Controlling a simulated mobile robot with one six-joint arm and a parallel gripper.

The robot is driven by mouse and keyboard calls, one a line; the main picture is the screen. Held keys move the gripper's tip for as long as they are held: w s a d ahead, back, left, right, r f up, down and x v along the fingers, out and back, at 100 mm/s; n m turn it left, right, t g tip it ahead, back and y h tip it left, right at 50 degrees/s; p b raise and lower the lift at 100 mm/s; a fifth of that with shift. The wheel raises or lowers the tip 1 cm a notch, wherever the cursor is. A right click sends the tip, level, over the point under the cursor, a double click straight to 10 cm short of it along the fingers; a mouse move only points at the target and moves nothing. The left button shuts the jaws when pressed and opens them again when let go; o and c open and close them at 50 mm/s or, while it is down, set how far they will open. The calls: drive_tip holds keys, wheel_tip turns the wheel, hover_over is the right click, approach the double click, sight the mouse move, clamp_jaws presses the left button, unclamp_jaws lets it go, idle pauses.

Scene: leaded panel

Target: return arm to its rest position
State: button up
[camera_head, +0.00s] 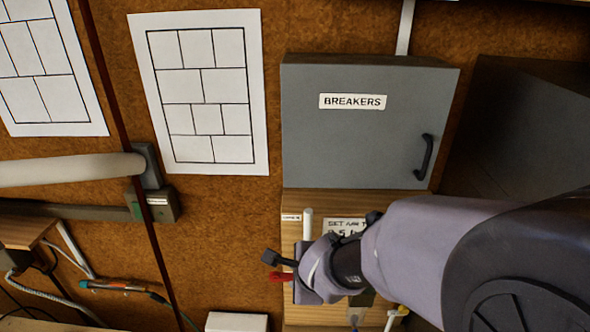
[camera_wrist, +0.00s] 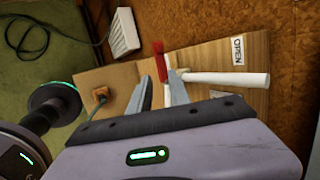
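My arm (camera_head: 420,250) reaches in from the lower right in the head view, in front of a wooden board below the breaker box. In the wrist view my gripper (camera_wrist: 158,92) has its two grey fingers apart, with a visible gap between them. A red-ended part (camera_wrist: 158,62) and a white rod (camera_wrist: 228,79) lie just beyond the fingertips. A slim white piece shows in the gap beside the right finger; I cannot tell whether it touches. The red part also shows in the head view (camera_head: 281,277) beside my gripper, whose fingers are unclear there.
The wooden board (camera_wrist: 203,55) bears an OPEN label (camera_wrist: 238,49). A grey BREAKERS box (camera_head: 355,140) is above my arm. A white pipe (camera_head: 70,169) and a dark red cable (camera_head: 130,150) are at left. A white block (camera_wrist: 123,33) stands near the board.

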drive_tip(key=s+d+f+n+b, duration=0.3)
drive_tip(key=s+f+b, duration=0.3)
drive_tip(key=f+b, duration=0.3)
drive_tip(key=s+d+f+n+b, duration=0.3)
drive_tip(key=s+f+n+b, duration=0.2)
drive_tip(key=b, duration=1.1)
drive_tip(key=s+d+f+n+g+b, duration=0.1)
drive_tip(key=s+d+f+n+b, duration=0.2)
drive_tip(key=f+b, duration=1)
drive_tip(key=s+n, duration=0.2)
drive_tip(key=s, duration=0.3)
drive_tip(key=shift+s+d+b, duration=0.3)
drive_tip(key=shift+d, duration=0.05)
